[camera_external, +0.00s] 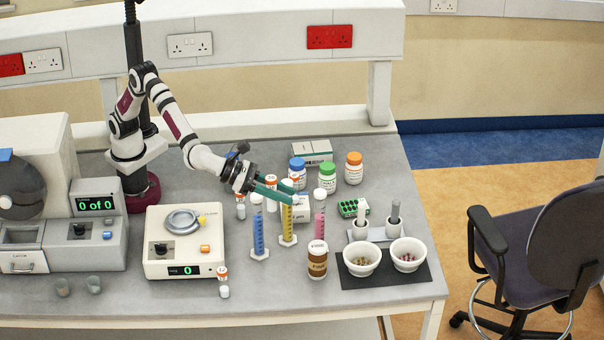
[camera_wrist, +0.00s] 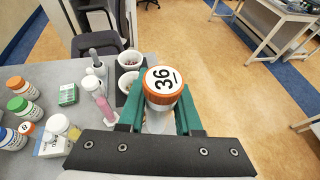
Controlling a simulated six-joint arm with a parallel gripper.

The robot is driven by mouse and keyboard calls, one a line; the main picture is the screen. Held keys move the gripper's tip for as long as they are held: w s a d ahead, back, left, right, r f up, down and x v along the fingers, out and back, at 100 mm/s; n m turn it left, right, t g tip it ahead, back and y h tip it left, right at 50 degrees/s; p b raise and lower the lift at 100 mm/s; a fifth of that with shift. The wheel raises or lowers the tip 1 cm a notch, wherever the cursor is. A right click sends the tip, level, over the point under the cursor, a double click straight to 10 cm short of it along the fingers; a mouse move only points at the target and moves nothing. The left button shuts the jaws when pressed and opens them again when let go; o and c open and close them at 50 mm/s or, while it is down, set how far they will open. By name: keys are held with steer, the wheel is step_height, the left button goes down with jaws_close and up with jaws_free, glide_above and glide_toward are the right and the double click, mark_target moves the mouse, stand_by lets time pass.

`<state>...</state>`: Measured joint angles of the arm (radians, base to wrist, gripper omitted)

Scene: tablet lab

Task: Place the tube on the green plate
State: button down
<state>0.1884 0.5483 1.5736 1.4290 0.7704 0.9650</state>
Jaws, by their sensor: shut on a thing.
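My gripper (camera_wrist: 160,108) has its green fingers closed on the sides of a tube (camera_wrist: 163,82) with an orange cap marked 36. The cap faces the wrist camera, and the tube's body is mostly hidden below it. In the external view my gripper (camera_external: 287,193) is above the bench among the measuring cylinders, and the held tube is hard to make out between the fingers. The green plate (camera_external: 351,208), a small block with rows of holes, lies on the bench to the right of my gripper. It also shows in the wrist view (camera_wrist: 68,94), at left.
Measuring cylinders with blue (camera_external: 258,236), yellow (camera_external: 288,225) and pink (camera_external: 320,218) contents stand under and beside my gripper. A brown jar (camera_external: 317,262) stands in front. Capped bottles (camera_external: 327,180) stand behind.

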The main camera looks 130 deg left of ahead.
step_height(320, 180, up, 5)
steer(key=m+t+h, duration=0.2)
steer(key=m+h, duration=0.2)
glide_above(354, 208)
steer(key=w+a, duration=0.2)
steer(key=f, duration=2.5)
steer(key=shift+d+f, duration=0.2)
steer(key=shift+f, duration=0.05)
step_height(354, 208, down, 3)
steer(key=shift+s+f, duration=0.1)
steer(key=shift+f, duration=0.35)
steer(key=shift+f, duration=0.15)
